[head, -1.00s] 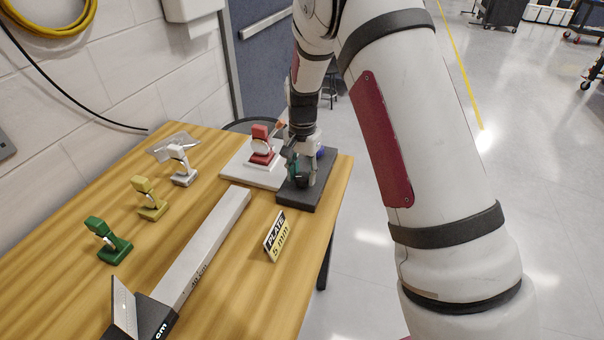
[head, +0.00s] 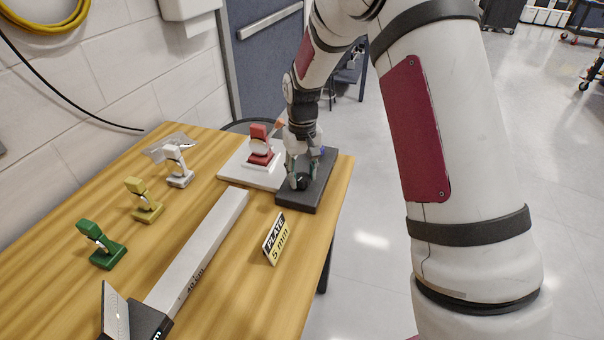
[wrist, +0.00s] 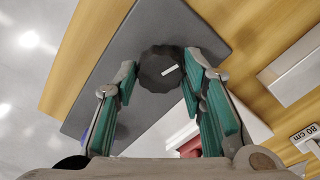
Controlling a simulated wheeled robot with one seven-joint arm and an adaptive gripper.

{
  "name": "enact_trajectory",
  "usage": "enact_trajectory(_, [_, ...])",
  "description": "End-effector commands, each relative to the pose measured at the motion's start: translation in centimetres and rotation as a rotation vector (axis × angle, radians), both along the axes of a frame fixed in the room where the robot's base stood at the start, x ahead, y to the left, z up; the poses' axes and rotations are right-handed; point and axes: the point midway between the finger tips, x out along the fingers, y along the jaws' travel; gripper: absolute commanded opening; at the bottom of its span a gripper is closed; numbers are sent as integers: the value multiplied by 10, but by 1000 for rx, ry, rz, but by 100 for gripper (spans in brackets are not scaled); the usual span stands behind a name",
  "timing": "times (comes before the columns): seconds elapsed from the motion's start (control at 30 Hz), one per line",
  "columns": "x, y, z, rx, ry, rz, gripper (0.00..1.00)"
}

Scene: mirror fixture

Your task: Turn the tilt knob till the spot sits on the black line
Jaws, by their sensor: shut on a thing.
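The black tilt knob (head: 301,182) sits on a dark grey base (head: 325,190) at the far right of the table. In the wrist view the knob (wrist: 154,72) is round and scalloped, with a white mark pointing to the right and slightly up. My gripper (head: 302,172) is over the base, its teal-padded fingers shut on the knob from both sides. A red mirror mount (head: 262,150) stands on a white plate (head: 233,170) beside the base. A small pale screen (head: 115,312) stands at the bottom left. I cannot make out a spot or black line on it.
A pale rail (head: 205,245) marked 40 cm runs along the table. Yellow (head: 143,202), green (head: 103,247) and white (head: 177,165) mounts stand left of it. A "PLATE 5 mm" sign (head: 274,240) stands to its right, near the edge.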

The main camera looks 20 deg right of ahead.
Motion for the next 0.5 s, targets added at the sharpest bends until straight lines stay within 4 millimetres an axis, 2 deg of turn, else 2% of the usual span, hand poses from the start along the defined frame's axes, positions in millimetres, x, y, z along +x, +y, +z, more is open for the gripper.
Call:
enact_trajectory(0.2, [0, 0, 0, 0, -1, 92, 10])
enact_trajectory(0.5, [0, 0, 0, 0, -1, 135, 10])
